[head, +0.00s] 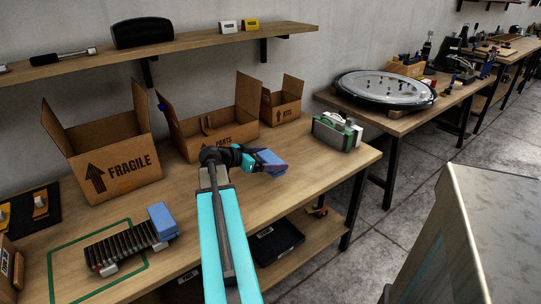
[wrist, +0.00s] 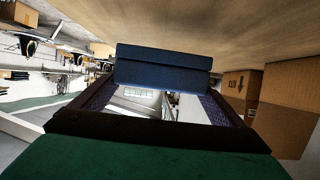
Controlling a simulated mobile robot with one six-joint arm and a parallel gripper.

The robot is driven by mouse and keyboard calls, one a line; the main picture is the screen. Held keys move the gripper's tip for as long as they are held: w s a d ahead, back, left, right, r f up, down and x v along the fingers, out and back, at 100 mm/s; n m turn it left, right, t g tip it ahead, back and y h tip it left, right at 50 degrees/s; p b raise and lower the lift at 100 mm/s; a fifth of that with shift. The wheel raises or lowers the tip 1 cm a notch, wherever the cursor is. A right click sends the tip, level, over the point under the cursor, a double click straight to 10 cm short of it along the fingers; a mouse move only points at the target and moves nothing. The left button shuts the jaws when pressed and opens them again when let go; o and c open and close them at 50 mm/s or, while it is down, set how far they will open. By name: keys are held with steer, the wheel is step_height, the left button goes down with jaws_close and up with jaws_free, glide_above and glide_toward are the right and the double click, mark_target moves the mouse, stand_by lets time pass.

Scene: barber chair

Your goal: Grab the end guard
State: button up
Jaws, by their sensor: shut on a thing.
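My gripper (head: 258,161) is at the end of the cyan arm, above the middle of the bench. It is shut on a blue block-shaped end guard (head: 271,161). In the wrist view the end guard (wrist: 165,68) lies across the tips of the two dark fingers with purple inner pads. A second, similar blue guard (head: 162,220) stands at the right end of a row of dark slats (head: 118,248) on the bench at the front left. The slats sit partly inside a green outlined rectangle (head: 55,271).
Open cardboard boxes marked FRAGILE (head: 119,172), PARTS (head: 222,134) and KITS (head: 284,109) stand along the back. A green and grey device (head: 336,132) is at the bench's right end. A shelf (head: 190,42) hangs above. The bench surface right of my arm is mostly clear.

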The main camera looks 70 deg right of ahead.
steer(key=shift+s+a+r, duration=0.1)
steer(key=shift+s+a, duration=0.15)
steer(key=shift+a, duration=0.55)
steer(key=shift+s+a+r, duration=0.1)
steer(key=shift+s+a, duration=0.15)
steer(key=shift+a, duration=0.5)
